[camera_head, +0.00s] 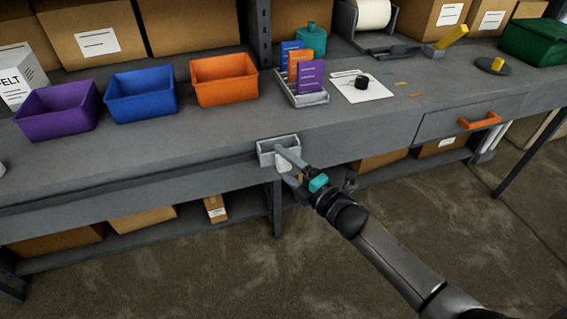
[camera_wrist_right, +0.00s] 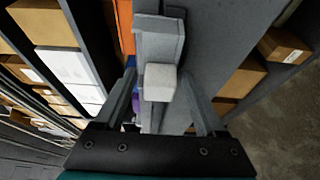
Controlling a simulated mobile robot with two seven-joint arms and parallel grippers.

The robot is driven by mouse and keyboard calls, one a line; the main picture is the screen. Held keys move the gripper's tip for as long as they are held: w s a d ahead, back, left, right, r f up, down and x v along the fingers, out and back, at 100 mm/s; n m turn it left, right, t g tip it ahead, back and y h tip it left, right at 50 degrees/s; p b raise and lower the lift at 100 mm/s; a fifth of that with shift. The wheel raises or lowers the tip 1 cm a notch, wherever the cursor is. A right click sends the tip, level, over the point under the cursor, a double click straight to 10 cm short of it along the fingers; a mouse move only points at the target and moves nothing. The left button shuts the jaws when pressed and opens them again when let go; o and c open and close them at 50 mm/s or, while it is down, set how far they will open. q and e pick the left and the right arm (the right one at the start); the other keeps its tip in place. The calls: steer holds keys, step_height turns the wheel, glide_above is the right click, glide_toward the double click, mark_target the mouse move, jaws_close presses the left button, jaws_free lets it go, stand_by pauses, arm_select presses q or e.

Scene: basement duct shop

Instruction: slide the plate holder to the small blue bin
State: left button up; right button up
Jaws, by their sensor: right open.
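The plate holder (camera_head: 266,152) is a light grey open-topped piece at the front edge of the workbench, with a pale block on its front. In the right wrist view the holder (camera_wrist_right: 158,25) is straight ahead, and its pale block (camera_wrist_right: 160,82) shows between my fingers. My right gripper (camera_head: 286,164) is open at the holder's front, its fingers on either side of the block; I cannot tell whether they touch it. The small blue bin (camera_head: 143,107) stands on the bench, left of and behind the holder. My left gripper is not in view.
A purple bin (camera_head: 58,122) and an orange bin (camera_head: 225,91) flank the blue one. A card rack (camera_head: 305,100) stands behind the holder. A drawer with an orange handle (camera_head: 480,121) is at right. The bench front (camera_head: 150,178) left of the holder looks clear.

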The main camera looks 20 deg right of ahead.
jaws_close()
stand_by(0.7)
steer(key=shift+f, duration=0.15)
stand_by(0.7)
